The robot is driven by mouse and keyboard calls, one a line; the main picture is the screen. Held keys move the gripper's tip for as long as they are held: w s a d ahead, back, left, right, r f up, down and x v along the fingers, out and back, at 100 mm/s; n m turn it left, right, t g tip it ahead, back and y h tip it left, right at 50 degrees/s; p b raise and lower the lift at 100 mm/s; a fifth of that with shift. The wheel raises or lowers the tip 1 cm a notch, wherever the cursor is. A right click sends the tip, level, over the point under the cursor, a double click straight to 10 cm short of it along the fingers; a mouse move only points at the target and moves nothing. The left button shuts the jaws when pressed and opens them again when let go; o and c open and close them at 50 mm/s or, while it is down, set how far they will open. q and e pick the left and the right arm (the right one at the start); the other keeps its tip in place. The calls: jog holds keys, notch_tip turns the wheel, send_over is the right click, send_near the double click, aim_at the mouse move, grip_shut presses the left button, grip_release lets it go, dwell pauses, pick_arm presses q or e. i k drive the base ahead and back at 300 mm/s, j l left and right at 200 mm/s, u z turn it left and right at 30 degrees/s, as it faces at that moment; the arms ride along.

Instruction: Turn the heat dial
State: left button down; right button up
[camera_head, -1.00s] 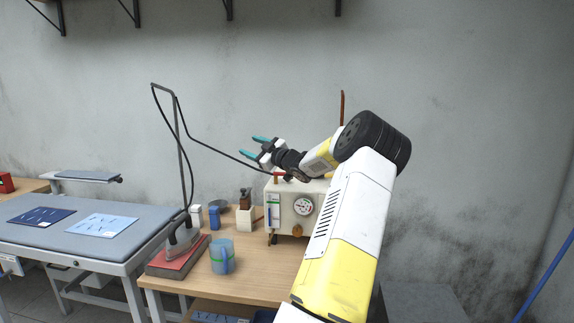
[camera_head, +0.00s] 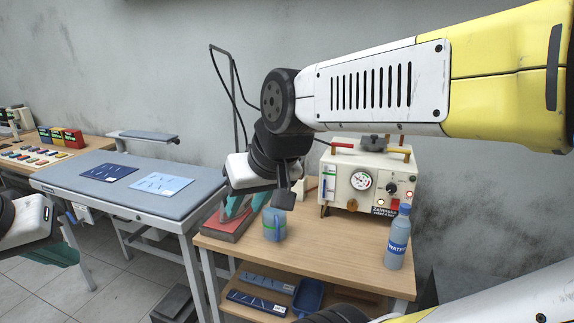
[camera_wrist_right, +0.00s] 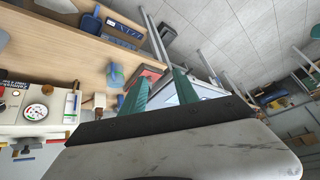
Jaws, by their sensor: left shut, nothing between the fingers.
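The white control box (camera_head: 340,180) stands at the back of the wooden bench, with a round gauge (camera_head: 361,181), a dark knob (camera_head: 392,188), a brass knob (camera_head: 352,205) and red lights. I cannot tell for sure which knob is the heat dial. The box also shows at the left of the right wrist view (camera_wrist_right: 35,90). My right gripper (camera_head: 245,207) is open and empty, its teal fingers apart, left of the box near a red book (camera_head: 222,226); it also shows in its wrist view (camera_wrist_right: 160,76). My left gripper (camera_head: 60,254) is shut and empty at the left edge, far from the box.
A blue mug (camera_head: 274,225) stands just right of my right gripper. A water bottle (camera_head: 397,240) stands before the box's right side. A grey padded table (camera_head: 120,205) is at the left. My right arm crosses above the box. The bench front has some free room.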

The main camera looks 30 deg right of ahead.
aim_at(391, 188)
jog(key=i+z, duration=0.25)
jog(key=i, duration=0.4)
jog(key=i+j+z, duration=0.25)
jog(key=i, duration=0.35)
jog(key=z, duration=1.15)
